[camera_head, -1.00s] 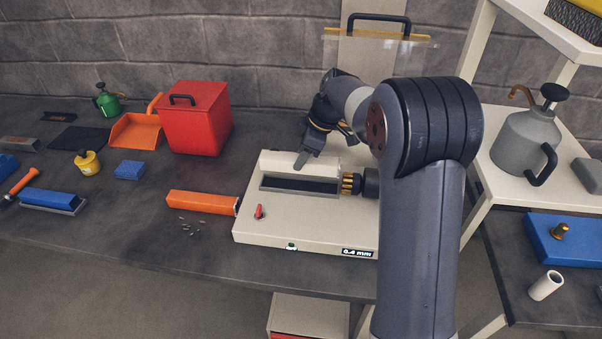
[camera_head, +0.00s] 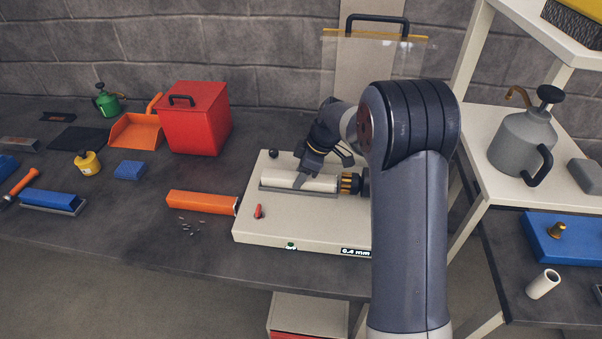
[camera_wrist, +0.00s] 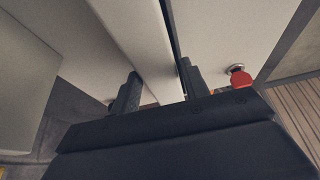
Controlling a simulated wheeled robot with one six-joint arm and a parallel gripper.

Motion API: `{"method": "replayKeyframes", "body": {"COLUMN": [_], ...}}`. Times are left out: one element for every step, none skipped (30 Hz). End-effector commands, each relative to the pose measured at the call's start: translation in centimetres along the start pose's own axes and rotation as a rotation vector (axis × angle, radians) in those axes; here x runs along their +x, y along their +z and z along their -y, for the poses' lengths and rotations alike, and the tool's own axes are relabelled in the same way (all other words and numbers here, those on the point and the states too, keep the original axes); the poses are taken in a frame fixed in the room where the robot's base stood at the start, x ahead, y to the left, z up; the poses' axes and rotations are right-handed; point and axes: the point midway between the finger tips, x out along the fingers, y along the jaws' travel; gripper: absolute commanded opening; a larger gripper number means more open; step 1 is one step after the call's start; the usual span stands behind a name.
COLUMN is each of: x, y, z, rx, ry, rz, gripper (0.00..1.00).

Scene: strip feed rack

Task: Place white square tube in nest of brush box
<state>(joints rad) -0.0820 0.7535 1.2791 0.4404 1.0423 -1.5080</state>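The brush box (camera_head: 300,228) is a pale block on the bench with a long dark-edged nest (camera_head: 262,187) in its top. The white square tube (camera_head: 315,182) lies lengthwise in this nest, its right end close to a brass-coloured brush (camera_head: 350,184). My gripper (camera_head: 300,172) is above the box with its fingers down at the tube. In the wrist view the tube (camera_wrist: 150,50) runs between my two gripper fingers (camera_wrist: 162,82), which appear to touch its sides. The tube's underside and its seating depth are hidden.
A red lever (camera_head: 258,211) and a black knob (camera_head: 273,153) stand on the box. An orange bar (camera_head: 201,202) lies left of it, near small scraps (camera_head: 189,226). A red bin (camera_head: 195,125) stands behind left. A shelf with a grey can (camera_head: 523,143) is at right.

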Motion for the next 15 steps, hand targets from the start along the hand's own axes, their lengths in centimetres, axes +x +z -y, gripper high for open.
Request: {"method": "replayKeyframes", "body": {"x": [-0.04, -0.04, -0.04, -0.05, -0.05, -0.05, -0.05, -0.05, -0.05, -0.05, -0.07, -0.12, -0.19, -0.3, -0.51], "y": [-0.02, -0.02, -0.02, -0.02, -0.03, -0.03, -0.03, -0.03, -0.03, -0.03, -0.03, -0.05, -0.09, -0.13, -0.14], "z": [0.0, -0.01, 0.0, -0.01, -0.01, -0.01, -0.01, -0.01, -0.01, -0.01, -0.01, -0.01, -0.01, -0.01, -0.04], "rx": [0.0, 0.0, 0.0, 0.0, 0.0, 0.0, 0.0, 0.0, 0.0, 0.0, 0.0, 0.0, 0.0, 0.0, 0.0], "ry": [0.0, 0.0, 0.0, 0.0, 0.0, 0.0, 0.0, 0.0, 0.0, 0.0, 0.0, 0.0, 0.0, 0.0, 0.002], "rz": [0.0, 0.0, 0.0, 0.0, 0.0, 0.0, 0.0, 0.0, 0.0, 0.0, 0.0, 0.0, 0.0, 0.0, -0.001], "gripper": [0.47, 0.5, 0.53, 0.56, 0.58, 0.58, 0.58, 0.58, 0.58, 0.58, 0.58, 0.58, 0.58, 0.58, 0.58]}}
